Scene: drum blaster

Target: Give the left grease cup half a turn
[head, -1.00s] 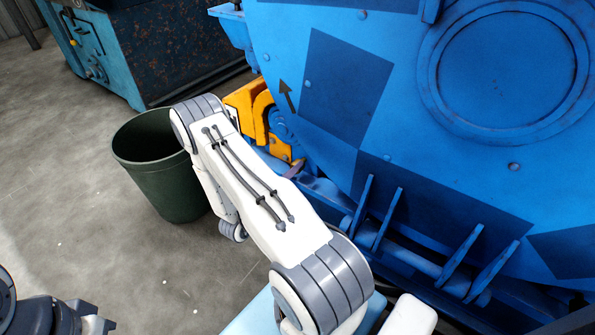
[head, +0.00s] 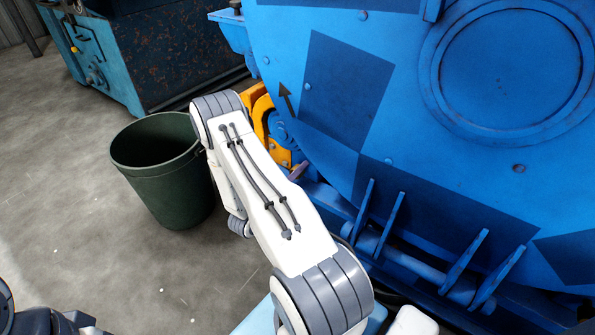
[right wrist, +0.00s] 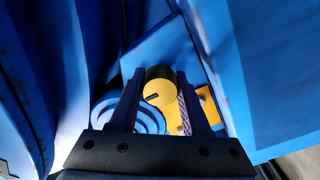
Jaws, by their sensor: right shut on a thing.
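In the right wrist view a round yellow grease cup (right wrist: 160,86) with a short dark mark on its face sits between the two dark fingers of my right gripper (right wrist: 158,104). The fingers are shut on its sides. The frames do not show a second cup, so I cannot tell by sight whether this is the left one. A dark part of my left arm, with the left gripper (head: 75,322), shows at the bottom left corner, cut off by the edge.
The big blue drum machine (head: 440,150) fills the right side, with an arrow on its face. An orange bracket (head: 279,150) sits by its lower left edge. A green bin (head: 165,185) stands left of my arm. A blue-green cabinet (head: 175,55) stands behind. The floor at left is clear.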

